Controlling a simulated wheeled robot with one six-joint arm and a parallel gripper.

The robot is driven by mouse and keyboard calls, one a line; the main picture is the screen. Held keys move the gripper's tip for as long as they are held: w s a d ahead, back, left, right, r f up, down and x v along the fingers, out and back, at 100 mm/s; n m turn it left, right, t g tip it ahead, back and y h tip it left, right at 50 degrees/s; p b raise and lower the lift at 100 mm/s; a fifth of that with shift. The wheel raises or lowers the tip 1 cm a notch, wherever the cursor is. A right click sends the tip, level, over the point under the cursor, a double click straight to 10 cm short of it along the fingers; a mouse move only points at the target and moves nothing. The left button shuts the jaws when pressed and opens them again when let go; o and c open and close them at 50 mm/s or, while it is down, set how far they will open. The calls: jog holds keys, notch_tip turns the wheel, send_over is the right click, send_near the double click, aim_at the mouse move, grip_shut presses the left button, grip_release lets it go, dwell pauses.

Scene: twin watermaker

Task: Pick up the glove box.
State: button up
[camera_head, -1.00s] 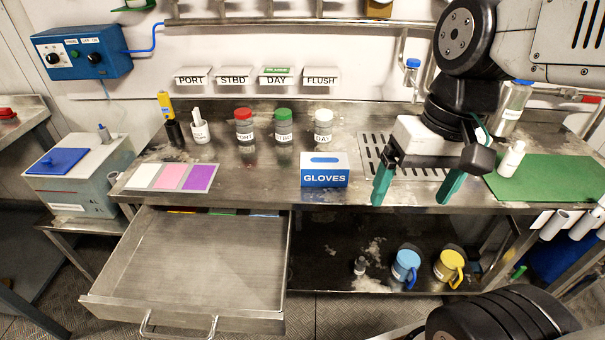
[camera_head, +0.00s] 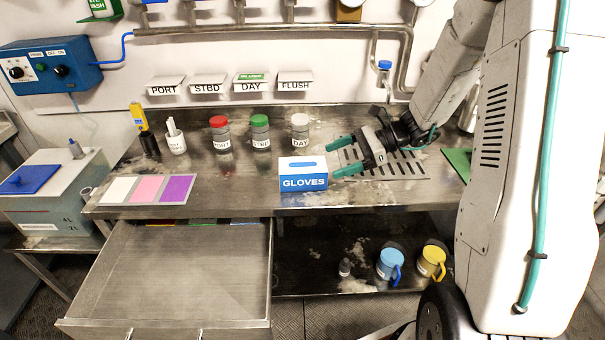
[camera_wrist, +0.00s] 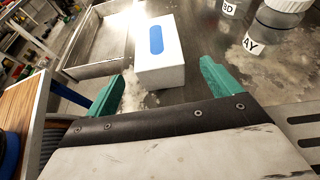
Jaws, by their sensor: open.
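The glove box (camera_head: 303,181) is a white and blue carton marked GLOVES, with a blue slot on its top. It stands upright near the front edge of the steel bench, right of the open drawer. My gripper (camera_head: 335,158) is open and empty, its teal fingers pointing left toward the box's right side. In the wrist view the glove box (camera_wrist: 160,55) lies ahead, between the lines of the two fingers of my gripper (camera_wrist: 158,82). The box appears just beyond the fingertips, and I cannot tell whether they touch.
An open empty drawer (camera_head: 170,275) juts out below the bench at left. Jars with red (camera_head: 220,133), green (camera_head: 260,132) and white lids (camera_head: 299,130) stand behind the box. Colour cards (camera_head: 147,189) lie at left. A drain grate (camera_head: 400,165) lies under my arm. Mugs stand below.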

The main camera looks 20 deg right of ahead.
aim_at(311, 169)
jog(key=shift+w+f, duration=0.2)
jog(key=shift+f, duration=0.05)
jog(key=x, duration=0.7)
jog(key=shift+s+a+r, duration=0.1)
jog(key=shift+a+r, duration=0.05)
jog(key=shift+a, duration=0.25)
jog(key=c, duration=1.2)
